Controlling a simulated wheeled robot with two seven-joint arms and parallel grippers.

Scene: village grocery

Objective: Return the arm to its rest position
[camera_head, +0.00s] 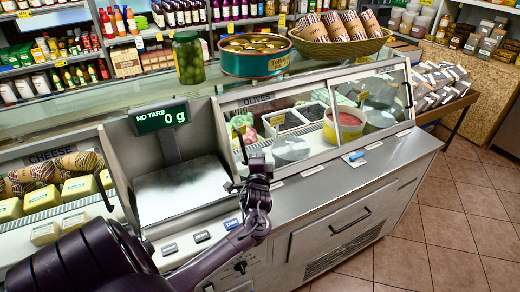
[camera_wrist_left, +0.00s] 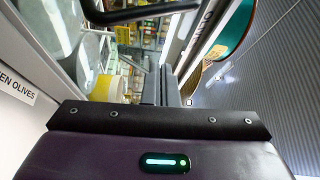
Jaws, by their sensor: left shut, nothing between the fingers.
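My left arm (camera_head: 205,252), dark purple, comes in from the lower left and bends up in front of the counter. Its gripper (camera_head: 244,162) is raised before the olive display, to the right of the scale, shut and holding nothing. In the left wrist view, the dark wrist housing (camera_wrist_left: 160,150) with a green light fills the bottom, and the dark fingers (camera_wrist_left: 165,85) rise in the middle. My right gripper is not in view.
A scale (camera_head: 180,192) reading 0 g stands left of the gripper. The glass olive case (camera_head: 318,165) stands close behind and right of it. An olive jar (camera_head: 188,60), a large tin (camera_head: 254,62) and a basket (camera_head: 340,48) stand above. The tiled floor (camera_head: 450,225) at right is clear.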

